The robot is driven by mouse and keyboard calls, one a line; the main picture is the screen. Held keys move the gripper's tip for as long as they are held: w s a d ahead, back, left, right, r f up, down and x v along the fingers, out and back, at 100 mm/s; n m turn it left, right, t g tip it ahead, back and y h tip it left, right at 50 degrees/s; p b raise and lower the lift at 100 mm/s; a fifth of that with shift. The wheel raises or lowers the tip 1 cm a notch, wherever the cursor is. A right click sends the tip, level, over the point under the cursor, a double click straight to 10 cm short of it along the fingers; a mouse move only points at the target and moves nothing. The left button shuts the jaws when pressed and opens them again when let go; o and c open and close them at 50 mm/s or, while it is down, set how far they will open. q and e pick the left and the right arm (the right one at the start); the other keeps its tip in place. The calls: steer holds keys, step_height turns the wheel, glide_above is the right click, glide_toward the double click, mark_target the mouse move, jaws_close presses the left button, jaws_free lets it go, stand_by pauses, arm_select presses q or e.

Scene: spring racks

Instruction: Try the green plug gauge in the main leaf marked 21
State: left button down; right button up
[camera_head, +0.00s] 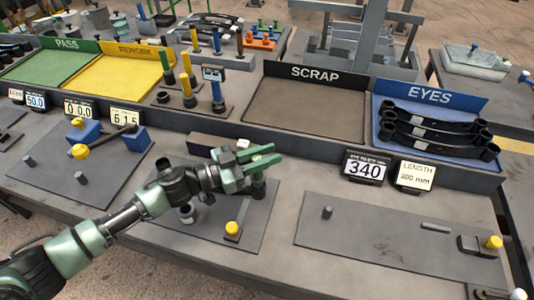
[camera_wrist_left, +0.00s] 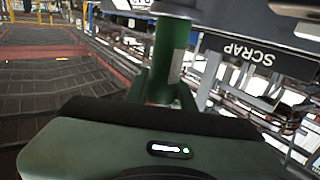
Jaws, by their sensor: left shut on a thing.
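My left gripper (camera_head: 262,163) is above the middle of the bench, shut on the green plug gauge. Several black leaves with eyes (camera_head: 432,131) lie in the blue EYES tray (camera_head: 375,132). I cannot read a 21 on any leaf. My right gripper is not in view.
A grey plate with a yellow-knobbed clamp (camera_head: 232,230) lies under my left arm. Another plate (camera_head: 380,243) is at the right. The SCRAP tray (camera_head: 305,108) is empty. Yellow and blue gauges (camera_head: 186,84) stand behind. Signs 340 (camera_head: 364,169) and LENGTH (camera_head: 415,176) stand before EYES.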

arm_select(q)
steer(key=shift+r+p, duration=0.1)
steer(key=shift+p, duration=0.2)
stand_by(1.1)
steer(key=shift+f, duration=0.7)
stand_by(1.1)
steer(key=shift+f+b, duration=0.8)
steer(key=shift+f, duration=0.4)
stand_by(1.3)
step_height(320, 180, up, 6)
steer(key=p, duration=0.6)
steer(key=shift+r+p, duration=0.2)
steer(key=shift+p, duration=0.15)
stand_by(0.7)
